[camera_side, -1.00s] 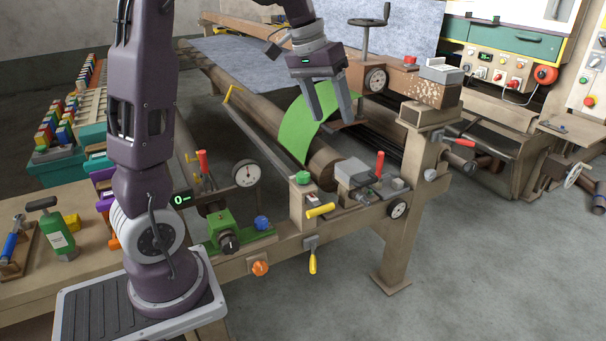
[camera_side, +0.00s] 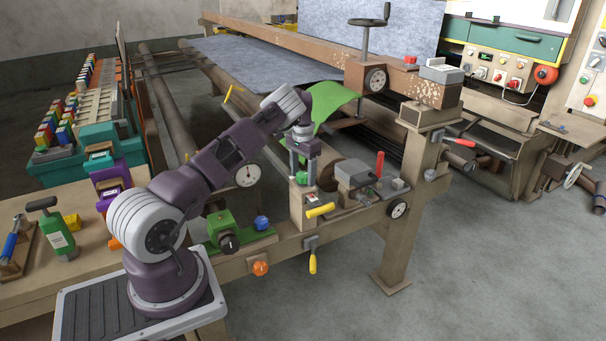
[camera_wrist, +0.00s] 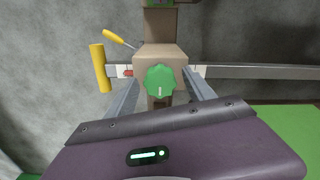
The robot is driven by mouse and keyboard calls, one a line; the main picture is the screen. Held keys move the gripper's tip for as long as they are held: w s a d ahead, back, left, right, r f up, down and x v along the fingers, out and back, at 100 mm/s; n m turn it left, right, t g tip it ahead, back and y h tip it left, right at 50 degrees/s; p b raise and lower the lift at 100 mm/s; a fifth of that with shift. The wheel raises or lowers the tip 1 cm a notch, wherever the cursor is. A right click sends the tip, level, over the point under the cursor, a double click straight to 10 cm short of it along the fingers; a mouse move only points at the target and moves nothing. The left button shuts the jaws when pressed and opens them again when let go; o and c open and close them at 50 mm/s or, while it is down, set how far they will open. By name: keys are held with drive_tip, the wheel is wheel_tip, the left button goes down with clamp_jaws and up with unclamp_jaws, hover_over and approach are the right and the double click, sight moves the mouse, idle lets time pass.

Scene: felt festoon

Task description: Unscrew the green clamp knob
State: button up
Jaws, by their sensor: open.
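The green clamp knob (camera_side: 301,179) sits on top of a beige block at the near end of the long bar. In the wrist view the scalloped knob (camera_wrist: 159,81) shows whole, with a pale mark on its face. My gripper (camera_side: 303,172) points down over it, and its fingers stand apart, one on each side of the knob. In the wrist view a gap shows between the knob and each finger. I cannot tell whether the fingertips reach the knob's full depth. My gripper is open and empty.
A yellow handle (camera_side: 320,210) sticks out from the same block, with a yellow-handled lever (camera_side: 312,262) below. A grey vise-like block with a red handle (camera_side: 379,164) stands to the right. A dial gauge (camera_side: 247,175) and blue knob (camera_side: 262,222) are left. Green felt (camera_side: 335,101) hangs behind.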

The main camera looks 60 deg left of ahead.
clamp_jaws()
idle(0.3)
drive_tip(key=shift+n, duration=0.3)
drive_tip(key=n, duration=0.4)
drive_tip(key=shift+n, duration=0.3)
drive_tip(key=n, duration=0.9)
drive_tip(key=shift+n, duration=0.4)
drive_tip(key=shift+w+n, duration=0.1)
drive_tip(key=shift+n, duration=2)
